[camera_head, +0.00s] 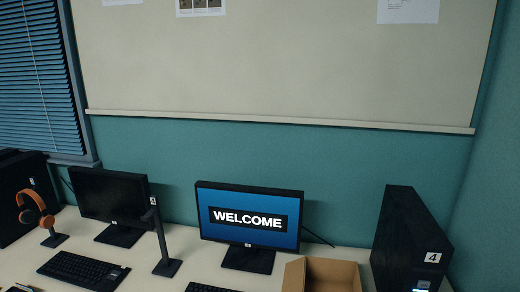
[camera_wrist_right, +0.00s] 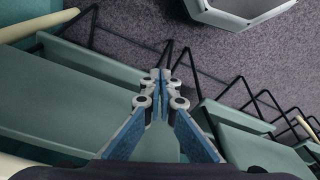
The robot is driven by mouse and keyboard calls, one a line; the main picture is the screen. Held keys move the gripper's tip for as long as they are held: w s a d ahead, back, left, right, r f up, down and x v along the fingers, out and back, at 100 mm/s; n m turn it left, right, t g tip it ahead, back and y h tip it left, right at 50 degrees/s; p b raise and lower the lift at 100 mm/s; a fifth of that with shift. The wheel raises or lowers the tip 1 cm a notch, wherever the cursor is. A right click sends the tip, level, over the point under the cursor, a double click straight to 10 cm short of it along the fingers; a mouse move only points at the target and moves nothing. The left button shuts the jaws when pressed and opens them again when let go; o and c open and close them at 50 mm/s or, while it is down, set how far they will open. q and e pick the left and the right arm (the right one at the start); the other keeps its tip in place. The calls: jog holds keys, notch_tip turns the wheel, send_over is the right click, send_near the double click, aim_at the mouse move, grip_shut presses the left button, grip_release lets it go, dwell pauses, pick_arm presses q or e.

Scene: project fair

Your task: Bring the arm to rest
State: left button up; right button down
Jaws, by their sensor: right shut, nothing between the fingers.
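My right gripper (camera_wrist_right: 161,76) shows in the right wrist view, pointing away from the camera with its fingertips together. It is shut and holds nothing. Below it are green flat surfaces and a dark carpet, and no object touches the fingers. Neither gripper shows in the head view. My left gripper is out of sight.
In the head view, a desk (camera_head: 70,228) carries a lit "WELCOME" monitor (camera_head: 248,219), a dark monitor (camera_head: 108,195), a keyboard (camera_head: 84,270), orange headphones (camera_head: 33,207), an open cardboard box (camera_head: 331,272) and a black tower (camera_head: 405,240). Green seats (camera_wrist_right: 90,92) with black legs stand below my right wrist.

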jog(key=s+d+f+g+b, duration=0.1)
jog(key=s+d+f+b, duration=0.2)
jog(key=s+f, duration=1.4)
notch_tip(320, 180, down, 3)
jog(key=shift+r, duration=0.2)
jog(key=shift+s, duration=0.1)
